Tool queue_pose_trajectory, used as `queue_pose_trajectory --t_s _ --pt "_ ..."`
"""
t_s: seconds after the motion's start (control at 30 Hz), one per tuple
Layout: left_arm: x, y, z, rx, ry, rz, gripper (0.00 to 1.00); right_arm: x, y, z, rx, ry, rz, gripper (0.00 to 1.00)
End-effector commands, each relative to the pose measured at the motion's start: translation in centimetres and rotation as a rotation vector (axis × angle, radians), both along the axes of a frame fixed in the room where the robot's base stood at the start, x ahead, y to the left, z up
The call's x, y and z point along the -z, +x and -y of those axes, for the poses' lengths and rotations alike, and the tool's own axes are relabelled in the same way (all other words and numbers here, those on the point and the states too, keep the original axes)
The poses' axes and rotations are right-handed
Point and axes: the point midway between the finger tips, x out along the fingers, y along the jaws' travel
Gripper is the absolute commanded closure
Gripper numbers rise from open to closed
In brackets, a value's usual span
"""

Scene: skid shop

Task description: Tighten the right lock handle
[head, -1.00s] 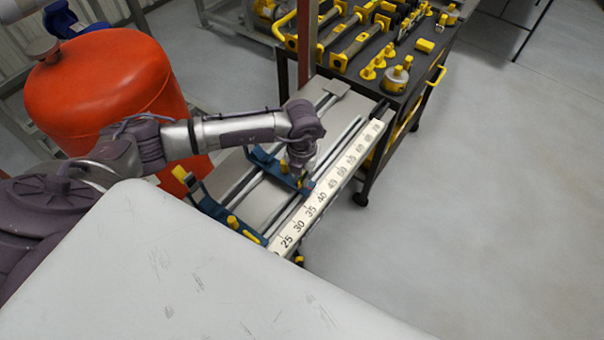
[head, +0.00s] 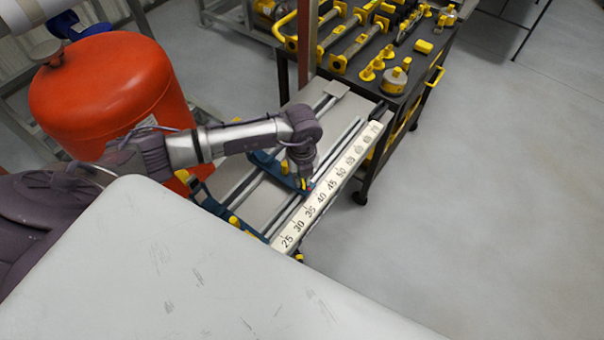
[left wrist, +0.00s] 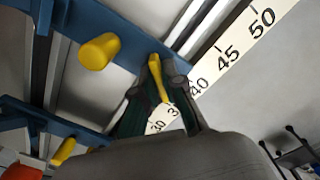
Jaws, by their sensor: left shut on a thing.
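A yellow lock handle (left wrist: 156,76) stands at the right end of a blue crossbar (left wrist: 130,43) in the left wrist view, near the ruler. My left gripper (left wrist: 160,80) is shut on this handle, one dark finger on each side. In the head view my left gripper (head: 303,183) points down at the right end of the blue crossbar (head: 268,163), beside the ruler; the handle is mostly hidden there. A larger yellow knob (left wrist: 98,52) sits on the same crossbar, left of my fingers. My right gripper is not in view.
A white ruler (head: 335,185) runs along the right side of the rail table. A second blue crossbar (head: 215,207) with yellow parts lies nearer. A black tool cart (head: 372,95) stands behind, a red tank (head: 100,90) at left. Floor at right is clear.

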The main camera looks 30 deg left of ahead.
Motion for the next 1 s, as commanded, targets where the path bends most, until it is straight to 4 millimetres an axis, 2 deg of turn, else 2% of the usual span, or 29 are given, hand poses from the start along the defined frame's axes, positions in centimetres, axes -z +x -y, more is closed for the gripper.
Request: queue_pose_trajectory --t_s 0.33,0.7,1.0 --pt "0.0 0.0 0.0 -0.025 -0.001 -0.001 1.00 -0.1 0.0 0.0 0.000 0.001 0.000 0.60" --pt "-0.1 0.0 0.0 -0.303 -0.001 -0.001 1.00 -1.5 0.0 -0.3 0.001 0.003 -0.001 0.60" --pt "0.0 0.0 0.0 -0.314 -0.001 -0.001 1.00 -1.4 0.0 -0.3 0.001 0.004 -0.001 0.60"
